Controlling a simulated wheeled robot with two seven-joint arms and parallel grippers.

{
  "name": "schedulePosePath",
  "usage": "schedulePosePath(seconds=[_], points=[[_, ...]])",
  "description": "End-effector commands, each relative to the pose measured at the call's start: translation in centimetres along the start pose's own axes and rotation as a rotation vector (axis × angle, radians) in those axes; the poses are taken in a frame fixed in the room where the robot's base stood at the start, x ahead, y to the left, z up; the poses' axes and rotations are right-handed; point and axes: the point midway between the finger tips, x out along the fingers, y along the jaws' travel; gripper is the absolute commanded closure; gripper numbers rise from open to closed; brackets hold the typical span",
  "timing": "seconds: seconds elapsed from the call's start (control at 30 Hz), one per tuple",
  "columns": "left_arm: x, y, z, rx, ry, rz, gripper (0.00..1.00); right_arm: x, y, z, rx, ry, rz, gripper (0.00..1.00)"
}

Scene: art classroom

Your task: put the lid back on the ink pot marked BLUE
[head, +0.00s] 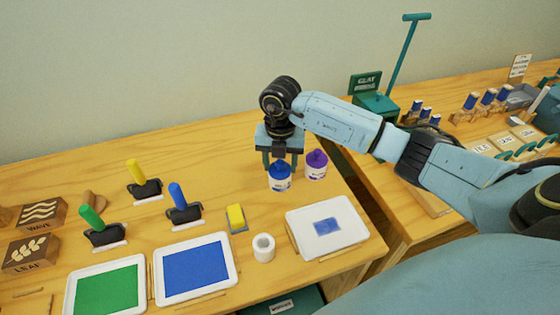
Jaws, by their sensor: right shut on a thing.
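The ink pot with the blue label (280,184) stands upright on the wooden table, left of a purple ink pot (316,170); its lettering is too small to read. My right gripper (280,164) points straight down over the blue pot, one finger on each side of its top. It is shut on the blue lid (281,167), which is at the pot's mouth. I cannot tell whether the lid is fully seated or slightly above the rim. The gripper's palm hides the lid's upper part. My left gripper is not in view.
Green (146,278) and blue (232,282) ink trays and several rollers stand left. A second table (405,218) is right. Table behind the pots is clear.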

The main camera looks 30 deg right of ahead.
Motion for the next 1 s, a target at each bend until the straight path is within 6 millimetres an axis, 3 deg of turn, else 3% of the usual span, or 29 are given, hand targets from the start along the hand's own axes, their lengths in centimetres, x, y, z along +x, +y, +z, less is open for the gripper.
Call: schedulePosePath(seconds=[0.17, 0.2, 0.4, 0.57, 0.77, 1.0], points=[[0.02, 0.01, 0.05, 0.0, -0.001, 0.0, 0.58, 0.0, 0.01, 0.01, 0.0, 0.0, 0.001, 0.7], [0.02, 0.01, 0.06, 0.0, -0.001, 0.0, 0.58, 0.0, 0.01, 0.01, 0.0, 0.0, 0.001, 0.47], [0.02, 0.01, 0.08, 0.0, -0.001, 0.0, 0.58, 0.0, 0.02, 0.0, 0.0, 0.0, 0.001, 0.23], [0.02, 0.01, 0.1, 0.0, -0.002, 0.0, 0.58, 0.0, 0.02, 0.0, 0.0, 0.0, 0.001, 0.23], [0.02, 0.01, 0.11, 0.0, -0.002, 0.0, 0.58, 0.0, 0.02, -0.01, 0.0, 0.0, 0.001, 0.01], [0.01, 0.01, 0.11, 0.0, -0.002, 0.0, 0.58, 0.0, 0.02, -0.01, 0.0, 0.0, 0.001, 0.01]])
